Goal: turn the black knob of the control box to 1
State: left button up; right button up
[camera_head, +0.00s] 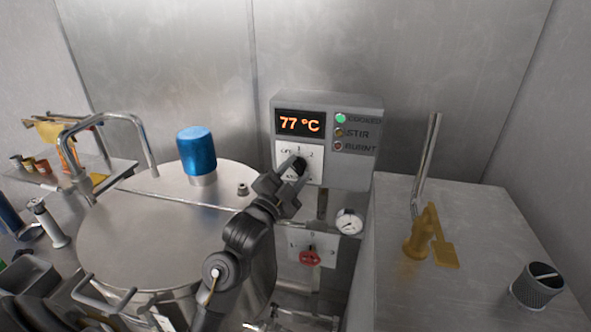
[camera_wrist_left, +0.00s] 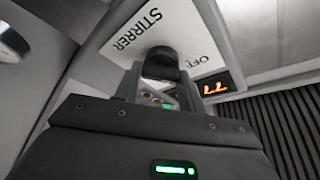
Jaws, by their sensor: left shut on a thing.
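The grey control box (camera_head: 359,104) is on the back wall and its display reads 77 °C. Its black knob (camera_head: 299,165) sits on a white dial plate (camera_head: 312,151) marked with OFF and numbers. My left gripper (camera_head: 291,170) is at the knob with its fingers around it, shut on it. In the left wrist view the black knob (camera_wrist_left: 161,64) stands between the fingers, in front of the white plate lettered STIRRER and OFF. The knob's exact pointer direction is hard to tell, as the fingers partly cover it. My right gripper does not show.
A large steel kettle (camera_head: 150,235) with a blue motor cap (camera_head: 197,150) stands left of the box. A red valve handle (camera_head: 309,257) and a gauge (camera_head: 349,222) are below it.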

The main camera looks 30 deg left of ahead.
pick_arm(q)
jog(key=m+p, duration=0.1)
jog(key=m, duration=0.1)
jog(key=m+g+h+p, duration=0.1)
jog(key=m, duration=0.1)
jog(key=shift+r+m+g+p, duration=0.15)
jog(key=shift+m+g+p, duration=0.7)
jog(key=shift+m+g, duration=0.05)
jog(key=shift+m, duration=0.9)
jog(key=o, duration=1)
